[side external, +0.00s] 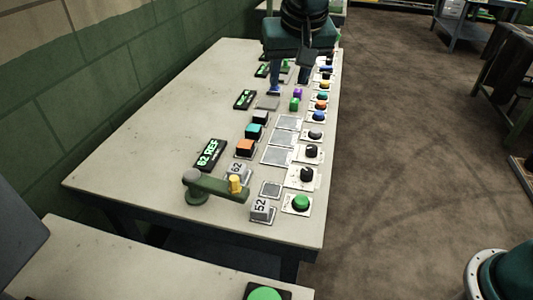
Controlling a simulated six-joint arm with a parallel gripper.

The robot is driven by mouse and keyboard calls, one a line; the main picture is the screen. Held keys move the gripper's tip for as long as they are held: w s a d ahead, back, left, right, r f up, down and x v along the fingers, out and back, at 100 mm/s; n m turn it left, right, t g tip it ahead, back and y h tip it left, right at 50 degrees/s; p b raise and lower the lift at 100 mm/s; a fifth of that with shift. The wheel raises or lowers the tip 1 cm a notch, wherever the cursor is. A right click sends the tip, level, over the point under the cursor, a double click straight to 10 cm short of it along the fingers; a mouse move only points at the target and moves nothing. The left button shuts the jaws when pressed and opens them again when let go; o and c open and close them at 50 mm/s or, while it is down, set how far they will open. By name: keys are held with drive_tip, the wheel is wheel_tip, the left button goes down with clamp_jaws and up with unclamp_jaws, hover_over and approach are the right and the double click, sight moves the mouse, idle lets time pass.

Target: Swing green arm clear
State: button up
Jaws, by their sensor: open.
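The green arm (215,187) is a short olive-green bar at the near end of the table. It runs from a round grey-green pivot post (195,190) on the left toward the right, with a yellow knob (235,184) standing near its free end. The free end lies between a block marked 62 (236,169) and a block marked 52 (261,209). My gripper (289,82) is at the far end of the table, pointing down, open and well away from the green arm. Whether anything sits between its fingers is hard to tell.
A display reading "62 REF" (210,154) lies behind the green arm. Orange (246,147), teal (253,131) and grey blocks stand beyond it. Several black knobs and a green button (301,202) line the right edge. The table's left side (145,125) is clear.

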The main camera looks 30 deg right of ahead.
drive_tip(key=s+d+r, duration=0.3)
drive_tip(key=s+d, duration=0.2)
drive_tip(key=d, duration=0.3)
drive_tip(key=shift+s+n, duration=0.4)
drive_tip(key=shift+r, duration=0.1)
drive_tip(key=shift+c, duration=0.3)
drive_tip(key=shift+w+a, duration=0.1)
drive_tip(key=c, duration=0.7)
drive_tip(key=shift+w+f, duration=0.2)
drive_tip(key=shift+f, duration=0.25)
clamp_jaws()
drive_tip(key=w+a+f+n+g+y, duration=0.1)
drive_tip(key=w+a+f+n+y, duration=0.1)
drive_tip(key=a+f+n+y, duration=0.5)
wheel_tip(320, 180, down, 6)
drive_tip(key=shift+w+a+f+g+y, duration=0.1)
drive_tip(key=shift+w+a+g+y, duration=0.2)
drive_tip(key=shift+w+a+y, duration=0.15)
